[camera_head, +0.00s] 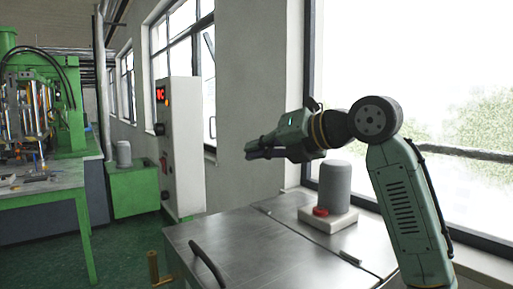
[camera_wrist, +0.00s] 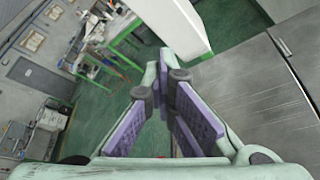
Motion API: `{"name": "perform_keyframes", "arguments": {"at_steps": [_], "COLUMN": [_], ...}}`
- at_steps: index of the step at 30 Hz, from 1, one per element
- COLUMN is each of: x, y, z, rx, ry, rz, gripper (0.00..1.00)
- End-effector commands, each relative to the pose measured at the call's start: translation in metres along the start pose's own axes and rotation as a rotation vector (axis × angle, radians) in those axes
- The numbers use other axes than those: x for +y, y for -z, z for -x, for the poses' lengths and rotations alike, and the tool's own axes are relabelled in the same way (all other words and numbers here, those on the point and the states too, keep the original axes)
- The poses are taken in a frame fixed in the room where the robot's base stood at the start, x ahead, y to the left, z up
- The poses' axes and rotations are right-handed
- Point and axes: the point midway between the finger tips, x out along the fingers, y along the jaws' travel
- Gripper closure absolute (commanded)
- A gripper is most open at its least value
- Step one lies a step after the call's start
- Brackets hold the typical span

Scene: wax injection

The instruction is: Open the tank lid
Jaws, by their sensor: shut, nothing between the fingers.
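The tank lid (camera_head: 235,250) is a flat brushed-steel panel at the bottom middle of the head view. It lies level with the steel top around it. A curved black handle (camera_head: 207,262) stands on its left front part. A seam and a small hinge (camera_head: 350,258) mark its right side. My gripper (camera_head: 250,151) is shut and empty, in the air above and beyond the lid, pointing left, clear of the handle. In the wrist view my gripper (camera_wrist: 165,84) shows its purple pads. The lid (camera_wrist: 240,95) is to the right there; I cannot make out the handle.
A grey cylinder (camera_head: 335,186) on a white base with a red knob (camera_head: 320,211) stands behind the hinge side. A white control cabinet (camera_head: 182,150) stands behind the tank. A green machine (camera_head: 65,110) and workbench (camera_head: 45,195) are at the left. Green floor lies between.

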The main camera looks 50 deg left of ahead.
Motion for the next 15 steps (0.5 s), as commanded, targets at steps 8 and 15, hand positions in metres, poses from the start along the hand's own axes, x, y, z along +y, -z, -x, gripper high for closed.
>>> {"name": "perform_keyframes", "arguments": {"at_steps": [8, 15], "x": [0.0000, 0.0000], "y": [0.0000, 0.0000], "z": [0.0000, 0.0000], "rx": [0.000, 0.000], "ry": [0.000, 0.000], "rz": [0.000, 0.000], "gripper": [1.00, 0.84]}}
